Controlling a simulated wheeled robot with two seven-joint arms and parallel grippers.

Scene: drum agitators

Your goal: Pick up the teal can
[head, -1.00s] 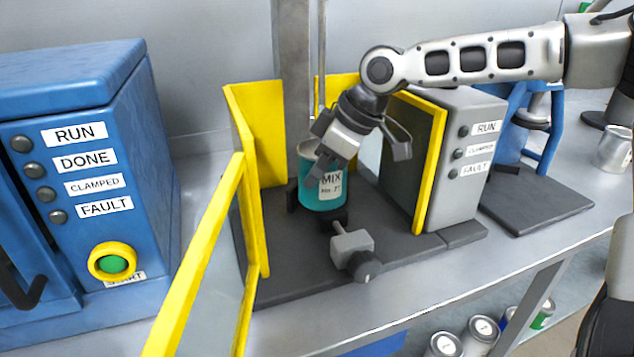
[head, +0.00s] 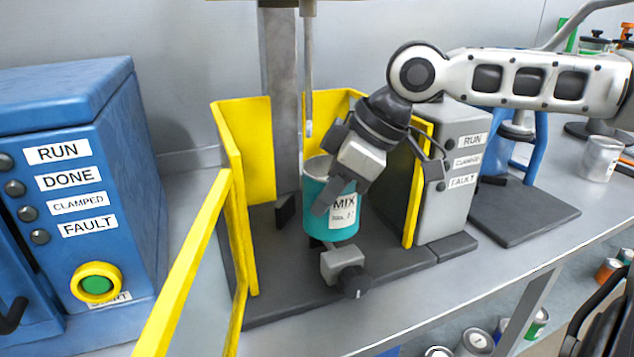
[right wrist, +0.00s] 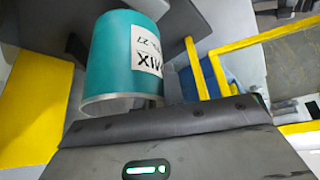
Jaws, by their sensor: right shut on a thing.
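The teal can (head: 318,218) has a grey rim and a white label reading MIX. It is upright in the head view, within the yellow-walled bay of the agitator, above the dark base plate (head: 290,300). My right gripper (head: 335,195) comes down over it from the upper right and is shut on it near the rim. The can (right wrist: 128,60) fills the upper left of the right wrist view, its rim toward the gripper body. The can's far side and one finger's contact are hidden. My left gripper is not in view.
A grey clamp block with a dark knob (head: 345,269) sits at the plate's front. Yellow guard walls (head: 232,190) stand left and behind; a grey control box (head: 450,180) stands right. A vertical rod (head: 308,80) hangs behind the can. A blue machine (head: 90,180) is at left.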

